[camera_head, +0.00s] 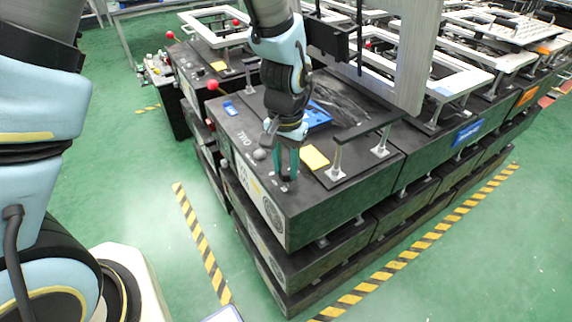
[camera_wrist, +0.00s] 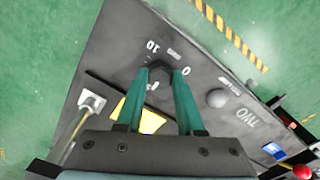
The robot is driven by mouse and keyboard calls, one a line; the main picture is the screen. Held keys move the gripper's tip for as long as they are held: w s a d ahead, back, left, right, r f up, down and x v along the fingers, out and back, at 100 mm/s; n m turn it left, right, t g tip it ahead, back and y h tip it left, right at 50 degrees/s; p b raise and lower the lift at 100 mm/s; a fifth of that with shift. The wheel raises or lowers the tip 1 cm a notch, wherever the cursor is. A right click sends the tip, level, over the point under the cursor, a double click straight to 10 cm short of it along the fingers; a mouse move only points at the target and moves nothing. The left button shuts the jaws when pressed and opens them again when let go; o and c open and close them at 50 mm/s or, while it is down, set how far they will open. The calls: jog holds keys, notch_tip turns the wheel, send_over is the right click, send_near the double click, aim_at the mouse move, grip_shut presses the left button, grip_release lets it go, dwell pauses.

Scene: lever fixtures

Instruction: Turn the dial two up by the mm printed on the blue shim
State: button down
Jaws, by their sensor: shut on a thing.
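The dial (camera_wrist: 157,68) is a dark knob on the black fixture top lettered TWO (camera_wrist: 257,118). Printed marks 0, 5 and 10 surround it in the wrist view. My gripper (camera_wrist: 161,71) has its green fingers shut on the knob, one on each side; from the head camera it points down at the fixture's near corner (camera_head: 287,178). The knob's pointer cannot be made out. A small blue piece with a pale patch, which looks like the blue shim (camera_head: 231,108), lies on the fixture's far left part. It also shows in the wrist view (camera_wrist: 272,149); its print is too small to read.
A grey ball knob (camera_wrist: 217,98) stands close beside the dial. A yellow note (camera_head: 314,158) and a black bar handle (camera_head: 366,127) lie right of my gripper. A blue tray (camera_head: 319,114) is behind it. Red ball knobs (camera_head: 212,85) stand further back left.

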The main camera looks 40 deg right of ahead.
aim_at(285, 170)
jog(key=c, duration=0.5)
grip_release()
jog(key=shift+r, duration=0.1)
notch_tip(285, 170, up, 11)
jog(key=shift+f+b, duration=0.2)
jog(key=shift+b, duration=0.45)
jog(key=w+a+n, duration=0.4)
jog(key=w+a, duration=0.3)
jog(key=a, duration=0.4)
jog(key=w+a+n, duration=0.3)
jog(key=w+a, duration=0.4)
jog(key=a, duration=0.5)
jog(key=a+n, duration=0.1)
jog(key=a, duration=0.3)
jog(key=a+n+t, duration=0.1)
jog(key=a+n, duration=0.1)
jog(key=a, duration=0.2)
jog(key=s+a+n, duration=0.1)
jog(key=a, duration=0.3)
jog(key=shift+a+r+t, duration=0.1)
jog(key=shift+r+t, duration=0.2)
